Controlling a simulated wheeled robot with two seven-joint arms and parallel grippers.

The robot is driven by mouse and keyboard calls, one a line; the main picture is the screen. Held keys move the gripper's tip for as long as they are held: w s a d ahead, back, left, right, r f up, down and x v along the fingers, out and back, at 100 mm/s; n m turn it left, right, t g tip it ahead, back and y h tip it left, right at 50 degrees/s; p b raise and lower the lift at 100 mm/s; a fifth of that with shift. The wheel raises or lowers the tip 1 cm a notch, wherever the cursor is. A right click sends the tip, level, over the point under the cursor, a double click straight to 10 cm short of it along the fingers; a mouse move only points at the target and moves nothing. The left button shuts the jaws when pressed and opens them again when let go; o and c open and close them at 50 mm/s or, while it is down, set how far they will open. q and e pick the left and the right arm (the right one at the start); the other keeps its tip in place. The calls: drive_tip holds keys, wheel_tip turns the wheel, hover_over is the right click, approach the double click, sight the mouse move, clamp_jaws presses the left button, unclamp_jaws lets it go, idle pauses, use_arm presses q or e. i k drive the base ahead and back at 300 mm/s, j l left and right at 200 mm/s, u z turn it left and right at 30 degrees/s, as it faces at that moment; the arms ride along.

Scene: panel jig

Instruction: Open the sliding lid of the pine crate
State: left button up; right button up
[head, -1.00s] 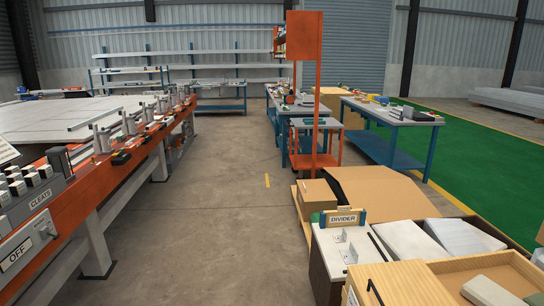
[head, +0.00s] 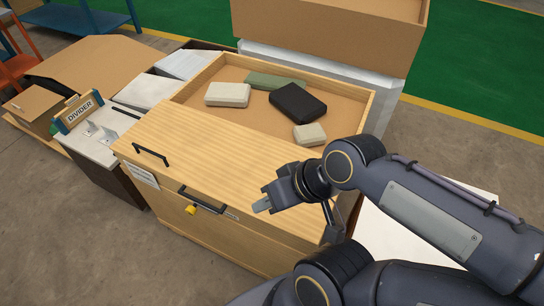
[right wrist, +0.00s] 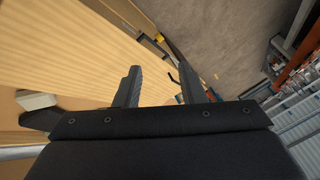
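The pine crate (head: 205,262) stands in the middle of the head view. Its pale wooden lid (head: 225,155) covers the near part and leaves the far part of the opening uncovered. A black bar handle (head: 150,154) sits near the lid's left end. Another black handle (head: 202,203) and a yellow padlock (head: 191,210) are on the front side. My right gripper (head: 262,206) is over the lid's near right edge, apart from both handles. In the right wrist view its two fingers (right wrist: 160,84) are spread and empty, with the lid (right wrist: 70,45) beside them. My left gripper is not in view.
Inside the crate lie a black box (head: 298,102), a green pack (head: 275,81) and two cream packs (head: 228,94). A large cardboard box (head: 335,35) stands behind. A DIVIDER sign (head: 79,114) stands on a unit to the left. Concrete floor is free in front.

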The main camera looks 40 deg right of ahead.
sight(226, 162)
drive_tip(key=z, duration=0.85)
drive_tip(key=i+j+u, duration=0.6)
drive_tip(key=i+j, duration=0.2)
drive_tip(key=i, duration=0.1)
